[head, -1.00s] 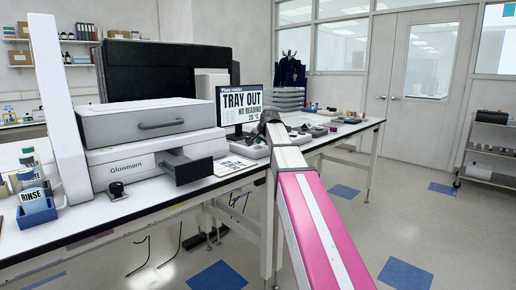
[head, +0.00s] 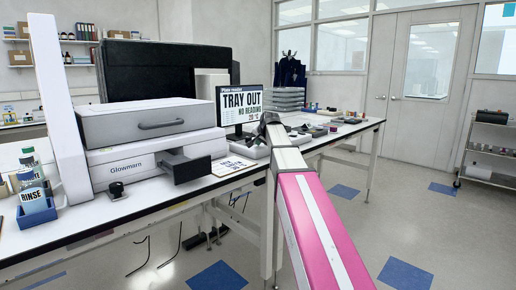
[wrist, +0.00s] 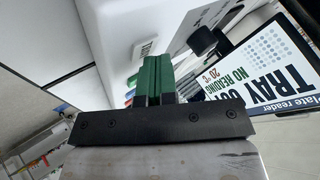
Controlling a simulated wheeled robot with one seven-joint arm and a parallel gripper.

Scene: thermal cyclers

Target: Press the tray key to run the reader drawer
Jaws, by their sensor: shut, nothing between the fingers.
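The plate reader (head: 150,120), a white and grey box marked Glowmarn, stands on the bench at left in the head view. Its dark drawer (head: 192,168) sticks out at the front right. The screen (head: 241,105) reads TRAY OUT, NO READING, 20 °C; it also shows tilted in the wrist view (wrist: 262,75). My gripper (wrist: 157,60) has green fingers, shut and empty, pointing toward a white housing (wrist: 155,20) in the wrist view. In the head view my arm hides the fingers. I cannot make out the tray key for certain.
A blue rack (head: 38,212) with RINSE bottles stands at the bench's left front. A printed card (head: 230,166) lies right of the drawer. Floor at right is clear.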

